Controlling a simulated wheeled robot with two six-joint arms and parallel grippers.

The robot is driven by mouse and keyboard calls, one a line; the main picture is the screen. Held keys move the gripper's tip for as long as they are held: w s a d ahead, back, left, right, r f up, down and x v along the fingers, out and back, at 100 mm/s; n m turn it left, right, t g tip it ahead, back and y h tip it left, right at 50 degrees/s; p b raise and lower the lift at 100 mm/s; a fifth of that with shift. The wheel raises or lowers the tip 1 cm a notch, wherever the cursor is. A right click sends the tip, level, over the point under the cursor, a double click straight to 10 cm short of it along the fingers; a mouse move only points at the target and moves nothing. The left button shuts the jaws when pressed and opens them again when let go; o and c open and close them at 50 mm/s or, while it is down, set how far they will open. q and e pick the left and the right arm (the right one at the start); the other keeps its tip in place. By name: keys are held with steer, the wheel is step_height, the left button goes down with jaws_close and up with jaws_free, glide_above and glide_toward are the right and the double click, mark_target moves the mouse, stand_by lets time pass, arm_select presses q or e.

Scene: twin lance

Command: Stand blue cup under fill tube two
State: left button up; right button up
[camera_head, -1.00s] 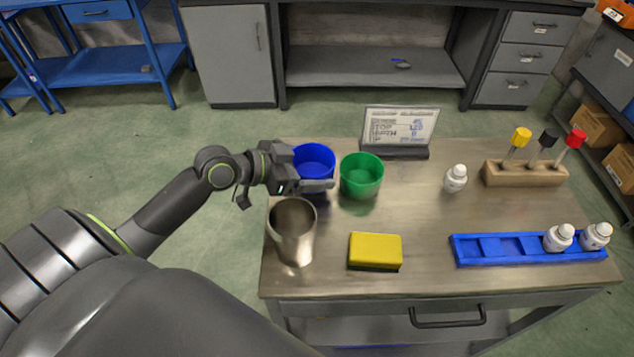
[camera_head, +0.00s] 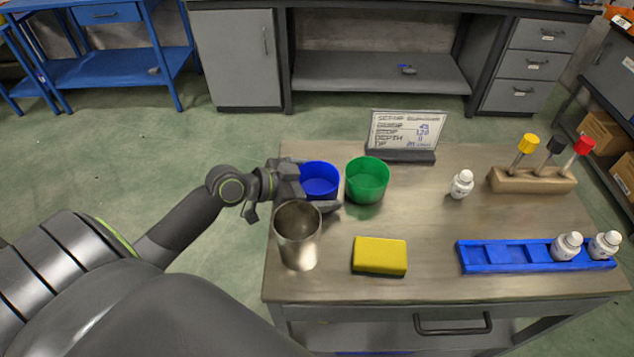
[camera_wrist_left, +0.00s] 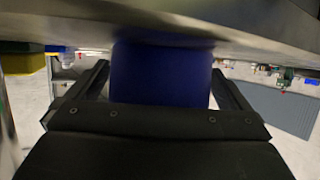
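The blue cup (camera_head: 320,181) stands upright at the table's left rear, just left of the green cup (camera_head: 367,182). My left gripper (camera_head: 316,190) reaches in from the left, with one finger across the cup's near side. In the left wrist view, the blue cup (camera_wrist_left: 160,75) fills the space between both fingers, which appear to press its sides. The cup's base is at or very near the tabletop; I cannot tell whether it touches. My right gripper is not in view. I cannot make out any fill tube.
A metal beaker (camera_head: 297,238) stands close in front of my left gripper. A yellow sponge (camera_head: 380,255), white bottle (camera_head: 461,184), blue rack (camera_head: 510,255) with two bottles, wooden holder (camera_head: 532,180) and sign (camera_head: 405,131) share the table (camera_head: 440,225). Its middle is clear.

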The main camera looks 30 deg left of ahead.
arm_select(q)
steer(key=shift+r, duration=0.15)
steer(key=shift+s+a+r, duration=0.1)
steer(key=shift+s+a, duration=0.25)
steer(key=shift+s, duration=0.1)
steer(key=v, duration=1)
steer(key=shift+s+a+r+b, duration=0.15)
steer(key=shift+s+r+b, duration=0.1)
steer(key=shift+r+b, duration=0.05)
